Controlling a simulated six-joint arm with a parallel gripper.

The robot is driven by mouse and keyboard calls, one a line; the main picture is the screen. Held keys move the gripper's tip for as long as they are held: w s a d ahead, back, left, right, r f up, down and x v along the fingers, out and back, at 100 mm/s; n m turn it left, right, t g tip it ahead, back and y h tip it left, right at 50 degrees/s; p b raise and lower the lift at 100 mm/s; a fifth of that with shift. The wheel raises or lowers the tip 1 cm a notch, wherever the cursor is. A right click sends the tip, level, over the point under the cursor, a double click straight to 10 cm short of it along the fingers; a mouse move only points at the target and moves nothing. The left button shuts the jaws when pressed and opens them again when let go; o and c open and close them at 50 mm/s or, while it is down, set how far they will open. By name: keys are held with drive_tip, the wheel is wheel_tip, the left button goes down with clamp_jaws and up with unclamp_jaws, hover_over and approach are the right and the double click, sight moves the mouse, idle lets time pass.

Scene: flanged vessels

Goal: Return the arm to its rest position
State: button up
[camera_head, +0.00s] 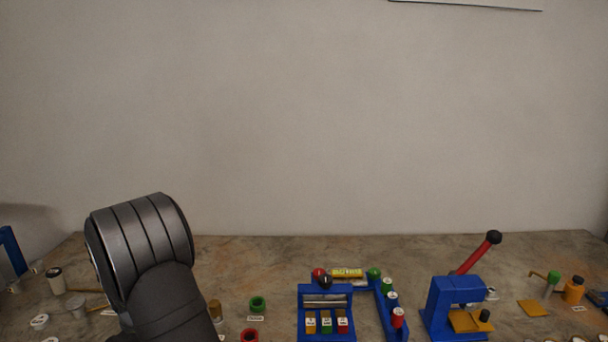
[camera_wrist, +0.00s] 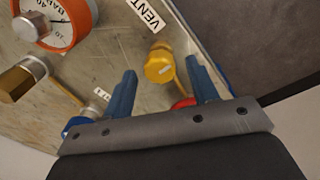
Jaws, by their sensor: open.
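My gripper (camera_wrist: 162,92) shows in the wrist view with its two blue fingers spread apart. Nothing is between the fingertips. A yellow knob (camera_wrist: 159,66) lies beyond the fingers, near a "VENT" label (camera_wrist: 148,13). In the head view my dark grey arm rises at the lower left, above the table; my gripper is not seen there.
The wrist view shows an orange-rimmed gauge (camera_wrist: 58,22), a brass fitting (camera_wrist: 22,78) and a red part (camera_wrist: 184,103). In the head view, a blue rack (camera_head: 325,290), a blue press with a red lever (camera_head: 455,300) and small containers line the table (camera_head: 260,255).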

drive_tip(key=shift+f, duration=0.4)
